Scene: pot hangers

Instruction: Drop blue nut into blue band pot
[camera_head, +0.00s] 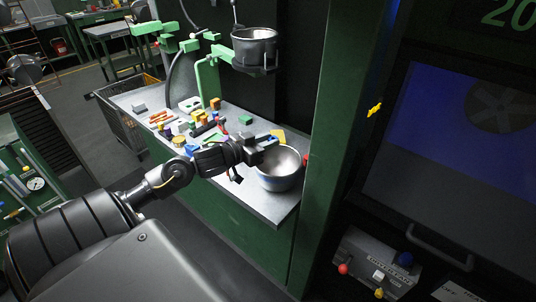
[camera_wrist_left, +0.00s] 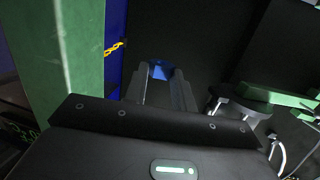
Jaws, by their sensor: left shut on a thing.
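My left gripper (camera_head: 268,143) reaches in from the left, above the left rim of a shiny metal pot (camera_head: 280,172) on the bench's right end. A bluish tint shows on the pot's outer side; I cannot make out a clear band. In the left wrist view, the fingers (camera_wrist_left: 160,76) are shut on the blue nut (camera_wrist_left: 158,71), which sits between their tips. The nut is hard to make out in the head view. A second metal pot (camera_head: 254,50) hangs in a dark ring on a green stand at the back. My right gripper is not in view.
The grey bench top (camera_head: 262,209) carries several small coloured parts (camera_head: 200,122) left of the gripper. A green post (camera_head: 335,110) stands close to the right of the metal pot. A yellow plate (camera_head: 278,134) lies behind the pot.

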